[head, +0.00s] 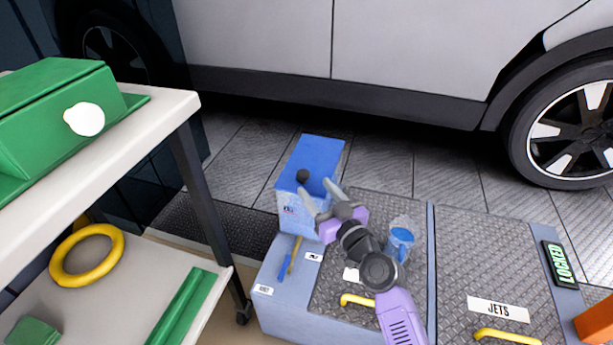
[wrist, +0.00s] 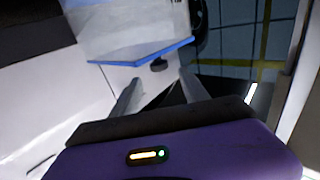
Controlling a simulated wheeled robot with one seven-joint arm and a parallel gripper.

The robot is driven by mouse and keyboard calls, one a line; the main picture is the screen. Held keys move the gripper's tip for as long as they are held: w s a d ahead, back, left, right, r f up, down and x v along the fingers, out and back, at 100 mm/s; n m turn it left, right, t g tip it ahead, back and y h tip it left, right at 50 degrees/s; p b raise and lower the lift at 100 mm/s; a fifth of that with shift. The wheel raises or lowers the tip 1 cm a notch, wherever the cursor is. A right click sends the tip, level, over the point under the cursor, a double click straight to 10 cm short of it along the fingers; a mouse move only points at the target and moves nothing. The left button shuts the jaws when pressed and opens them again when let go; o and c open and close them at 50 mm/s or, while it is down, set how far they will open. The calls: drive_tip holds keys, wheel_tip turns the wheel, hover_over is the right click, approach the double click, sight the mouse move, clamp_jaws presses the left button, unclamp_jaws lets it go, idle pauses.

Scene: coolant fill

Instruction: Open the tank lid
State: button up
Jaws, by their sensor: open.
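The tank (head: 296,216) is a pale blue box with a blue lid (head: 316,154) that looks shut. A dark round knob (head: 302,176) is at the lid's front edge. My gripper (head: 320,193) is open and empty at the tank's front right, its fingers pointing toward the knob. In the wrist view, the knob (wrist: 158,65) shows just beyond and between the spread fingertips (wrist: 160,82), with no clear contact. The tank's pale body and blue edge (wrist: 140,53) show above it. The tank's lower right is partly hidden by my gripper.
A blue-capped clear container (head: 399,241) stands right of my arm on a treadplate cabinet top (head: 340,285). A panel marked JETS (head: 497,309) and a LOCKED sign (head: 560,262) lie right. A cart (head: 172,112) stands left; a car (head: 400,65) is behind.

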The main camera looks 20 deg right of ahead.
sight(306, 177)
drive_tip(key=shift+w+a+b, duration=0.1)
drive_tip(key=shift+w+a, duration=0.1)
drive_tip(key=shift+w, duration=1.1)
drive_tip(key=shift+w+a+b, duration=0.1)
drive_tip(key=shift+w+a, duration=0.1)
drive_tip(key=shift+w, duration=1.05)
drive_tip(key=shift+w+a+b, duration=0.1)
drive_tip(key=shift+w+a, duration=0.1)
drive_tip(key=shift+w, duration=1.1)
drive_tip(key=shift+c, duration=0.4)
clamp_jaws()
